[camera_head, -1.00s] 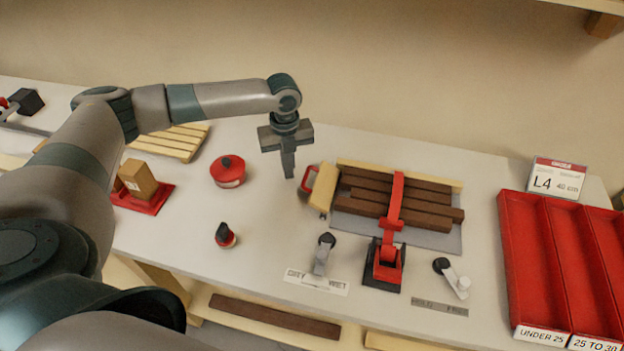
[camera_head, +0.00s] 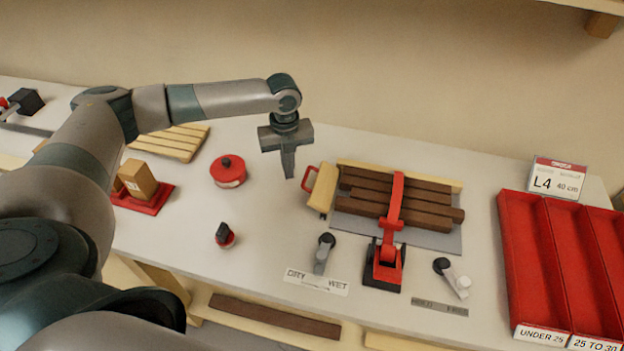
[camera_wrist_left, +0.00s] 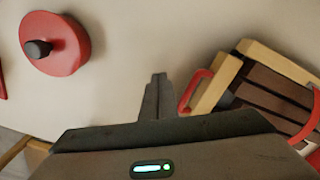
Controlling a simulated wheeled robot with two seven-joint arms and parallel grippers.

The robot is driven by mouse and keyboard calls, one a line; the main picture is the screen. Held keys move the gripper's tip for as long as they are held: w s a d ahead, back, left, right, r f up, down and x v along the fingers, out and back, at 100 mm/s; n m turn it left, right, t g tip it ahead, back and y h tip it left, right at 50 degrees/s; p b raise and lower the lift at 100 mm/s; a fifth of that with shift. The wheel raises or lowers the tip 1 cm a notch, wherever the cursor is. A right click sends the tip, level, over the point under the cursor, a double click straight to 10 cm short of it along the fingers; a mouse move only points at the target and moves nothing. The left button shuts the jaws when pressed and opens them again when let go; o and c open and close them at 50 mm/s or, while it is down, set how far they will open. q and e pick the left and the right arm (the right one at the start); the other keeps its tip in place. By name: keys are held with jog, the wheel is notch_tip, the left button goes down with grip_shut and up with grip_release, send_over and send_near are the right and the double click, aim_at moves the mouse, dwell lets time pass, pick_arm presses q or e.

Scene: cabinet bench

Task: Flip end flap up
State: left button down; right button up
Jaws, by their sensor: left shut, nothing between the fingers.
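The end flap (camera_head: 322,189) is a cream wooden piece with a red handle loop (camera_head: 308,178), at the left end of a stack of dark brown boards (camera_head: 410,203). It also shows in the left wrist view (camera_wrist_left: 214,88), its red loop (camera_wrist_left: 190,92) just right of the fingers. The flap looks tilted outward, but I cannot tell its exact angle. A red strap (camera_head: 396,196) crosses the boards. My left gripper (camera_head: 288,175) is shut and empty, pointing down just left of the loop and apart from it; its fingertips show in the left wrist view (camera_wrist_left: 159,77). My right gripper is not in view.
A red round pot with a black knob (camera_head: 228,171) stands left of the gripper. A small black-and-red knob (camera_head: 225,235), a DRY/WET lever (camera_head: 324,254) and a red clamp (camera_head: 384,264) are nearer the front. Red bins (camera_head: 532,265) stand right. Bench between pot and flap is clear.

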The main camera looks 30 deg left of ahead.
pick_arm(q)
jog(key=shift+d, duration=0.15)
jog(key=shift+w+d+p, duration=0.2)
jog(key=shift+d+p, duration=0.2)
jog(key=shift+d, duration=0.3)
jog(key=shift+w+d+p, duration=0.15)
jog(key=shift+d+p, duration=0.2)
jog(key=shift+d, duration=0.35)
notch_tip(320, 180, up, 13)
jog(key=a+p, duration=0.1)
jog(key=p, duration=0.6)
jog(key=shift+s, duration=0.15)
jog(key=shift+a, duration=0.1)
dwell(0.4)
